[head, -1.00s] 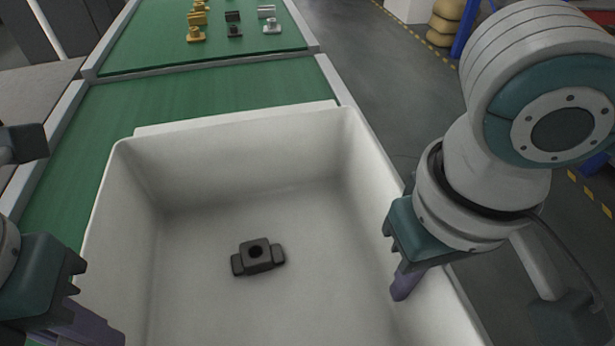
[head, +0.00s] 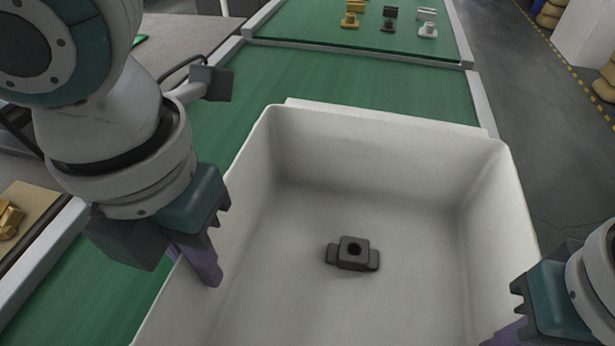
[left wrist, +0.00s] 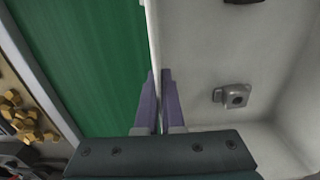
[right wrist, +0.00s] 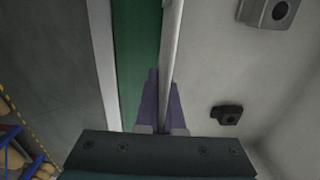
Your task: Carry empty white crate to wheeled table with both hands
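The white crate (head: 390,150) stands on a green conveyor belt and is not empty. A dark block with a round hole (head: 352,254) lies on its floor. A second, grey block (left wrist: 233,97) shows in the left wrist view. My left gripper (head: 207,280) has its fingers on either side of the crate's left wall, closed on it. My right gripper (head: 503,334) straddles the right wall, partly cut off by the frame; in the right wrist view its fingers (right wrist: 163,80) close on that wall. I cannot make out a wheeled table.
The green belt (head: 420,88) continues beyond the crate, with small gold, black and white parts (head: 388,20) on its farther section. Gold pieces (head: 8,220) lie on a board at left. Open grey floor (head: 545,150) lies to the right, with sacks beyond.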

